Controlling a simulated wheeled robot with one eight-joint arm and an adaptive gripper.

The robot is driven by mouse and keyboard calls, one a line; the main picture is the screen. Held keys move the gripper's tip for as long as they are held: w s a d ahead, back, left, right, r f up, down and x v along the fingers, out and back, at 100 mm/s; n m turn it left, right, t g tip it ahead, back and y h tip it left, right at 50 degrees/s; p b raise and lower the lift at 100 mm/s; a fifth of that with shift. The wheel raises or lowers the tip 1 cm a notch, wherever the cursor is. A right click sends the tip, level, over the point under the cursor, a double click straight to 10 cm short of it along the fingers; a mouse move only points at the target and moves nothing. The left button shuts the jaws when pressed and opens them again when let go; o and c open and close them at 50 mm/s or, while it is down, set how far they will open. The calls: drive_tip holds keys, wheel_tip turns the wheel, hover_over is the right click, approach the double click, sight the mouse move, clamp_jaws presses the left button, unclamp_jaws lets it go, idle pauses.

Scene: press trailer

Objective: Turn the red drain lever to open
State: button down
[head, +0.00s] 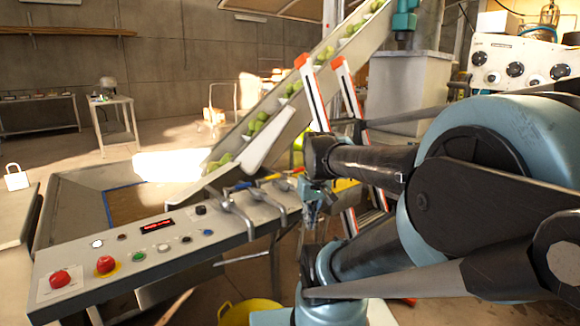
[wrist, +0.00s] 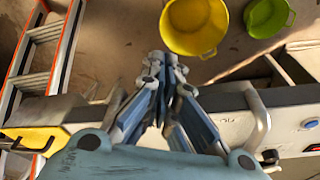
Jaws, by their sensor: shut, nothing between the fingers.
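No part that I can surely call the red drain lever shows in either view. Grey bent levers (head: 237,212) stand on the right end of the control panel, and a small red-orange piece (head: 408,301) peeks out below my arm; I cannot tell what it belongs to. My gripper (head: 311,212) hangs just right of the panel's end, pointing down. In the wrist view my gripper (wrist: 161,62) has its fingers together and holds nothing. It is above the gap between floor and panel edge, apart from the buckets.
The control panel (head: 130,262) carries red buttons (head: 60,279). A conveyor (head: 290,100) with green produce rises behind it. An orange-railed ladder (wrist: 42,70) leans at left in the wrist view. A yellow bucket (wrist: 195,25) and a green bucket (wrist: 267,17) stand on the floor.

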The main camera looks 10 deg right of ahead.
drive_tip(key=w+r+n+y, duration=0.1)
drive_tip(key=w+r, duration=0.5)
drive_tip(key=w, duration=0.3)
drive_tip(key=w+r+n, duration=0.1)
drive_tip(key=w+r, duration=0.4)
drive_tip(key=w, duration=0.4)
wheel_tip(320, 180, up, 5)
drive_tip(key=n, duration=0.3)
hover_over(294, 171)
drive_tip(key=w, duration=0.6)
drive_tip(key=shift+s+d+f+t+y, duration=0.1)
drive_tip(key=shift+d+t+y, duration=0.2)
drive_tip(key=shift+d+t, duration=0.1)
drive_tip(key=x, duration=1)
drive_tip(key=shift+s+d, duration=0.45)
drive_tip(key=shift+s, duration=0.4)
drive_tip(key=shift+s+d, duration=0.4)
drive_tip(key=shift+s, duration=0.45)
drive_tip(key=shift+d, duration=0.2)
